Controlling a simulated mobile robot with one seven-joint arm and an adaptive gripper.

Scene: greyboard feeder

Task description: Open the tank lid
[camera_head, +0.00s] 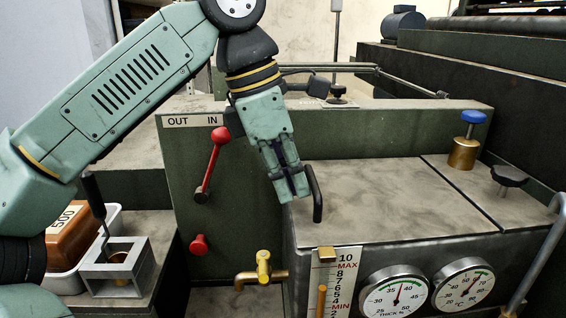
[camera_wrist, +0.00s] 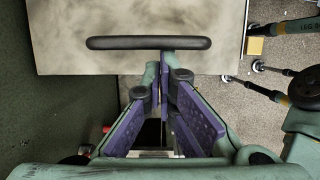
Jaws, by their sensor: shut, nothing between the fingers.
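The tank lid (camera_head: 390,196) is a grey stained flat panel lying level on top of the tank. A black bar handle (camera_head: 317,193) stands near its left edge. My gripper (camera_head: 291,196) is shut and empty, pointing down just left of the handle. In the wrist view the lid (camera_wrist: 90,62) fills the upper part, with the handle (camera_wrist: 148,43) running across it. The gripper (camera_wrist: 166,62) shows there with its fingertips together just below the handle. I cannot tell whether the tips touch the handle.
A level scale (camera_head: 322,285) and two dials (camera_head: 396,292) are on the tank front. A brass tap (camera_head: 263,268) and a red lever (camera_head: 211,165) are at left.

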